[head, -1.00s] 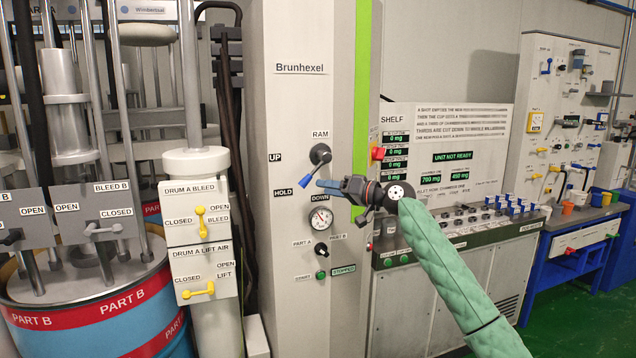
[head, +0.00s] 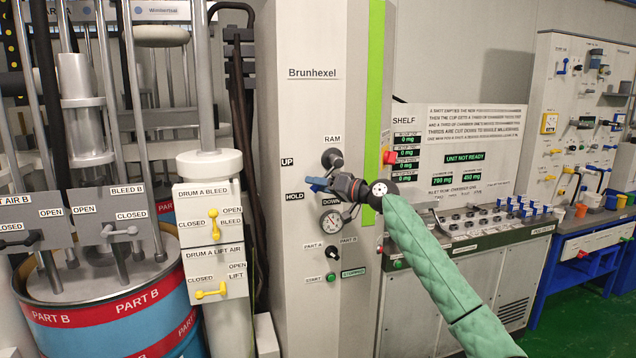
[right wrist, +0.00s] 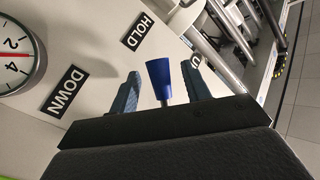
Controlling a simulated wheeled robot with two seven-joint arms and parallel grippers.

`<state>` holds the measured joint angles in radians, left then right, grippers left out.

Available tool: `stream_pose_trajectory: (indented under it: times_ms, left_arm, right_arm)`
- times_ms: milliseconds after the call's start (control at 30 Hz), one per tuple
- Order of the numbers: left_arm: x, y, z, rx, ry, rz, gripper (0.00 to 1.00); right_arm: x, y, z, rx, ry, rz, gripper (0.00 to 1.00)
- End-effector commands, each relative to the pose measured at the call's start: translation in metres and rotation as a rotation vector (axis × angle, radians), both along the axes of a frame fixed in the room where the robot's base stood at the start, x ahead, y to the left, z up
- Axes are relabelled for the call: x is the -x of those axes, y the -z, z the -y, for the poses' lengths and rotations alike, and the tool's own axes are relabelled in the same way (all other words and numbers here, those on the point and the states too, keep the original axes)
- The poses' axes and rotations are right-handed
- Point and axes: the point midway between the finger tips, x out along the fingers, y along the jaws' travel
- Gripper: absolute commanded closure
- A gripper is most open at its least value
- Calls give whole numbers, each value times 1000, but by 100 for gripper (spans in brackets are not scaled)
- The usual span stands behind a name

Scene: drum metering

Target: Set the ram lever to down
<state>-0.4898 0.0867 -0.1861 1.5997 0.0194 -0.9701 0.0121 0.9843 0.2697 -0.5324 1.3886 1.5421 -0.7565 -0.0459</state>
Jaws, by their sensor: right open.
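The ram lever's dark hub (head: 332,158) is on the tall grey Brunhexel cabinet, under the RAM label. In the right wrist view its blue handle tip (right wrist: 160,80) stands between my right gripper's fingers, with gaps on both sides. My right gripper (head: 317,184) is open at the lever, just right of the HOLD label (head: 295,197). In the head view the gripper largely hides the handle and partly covers the DOWN label (head: 331,211). The DOWN label is clear in the right wrist view (right wrist: 64,91). My left gripper is out of view.
A round gauge (head: 332,222) sits just below the gripper, with a black part selector (head: 332,254) under it. A red knob (head: 389,157) sticks out right of the green strip. The drum valve panels (head: 213,212) stand to the left.

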Motion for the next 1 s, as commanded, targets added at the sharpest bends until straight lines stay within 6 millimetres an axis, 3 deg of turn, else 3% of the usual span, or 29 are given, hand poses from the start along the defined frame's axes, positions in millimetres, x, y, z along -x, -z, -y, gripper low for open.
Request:
stream_pose_trajectory:
  times_ms: [367,600,633,1000]
  left_arm:
    - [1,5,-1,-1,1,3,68]
    - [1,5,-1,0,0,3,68]
    - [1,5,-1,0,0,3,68]
    - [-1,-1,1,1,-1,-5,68]
  right_arm:
    - [-2,0,-3,-1,1,0,52]
    - [-2,0,-3,0,0,0,98]
    - [-2,0,-3,-1,1,0,100]
    - [-3,4,0,43,1,14,100]
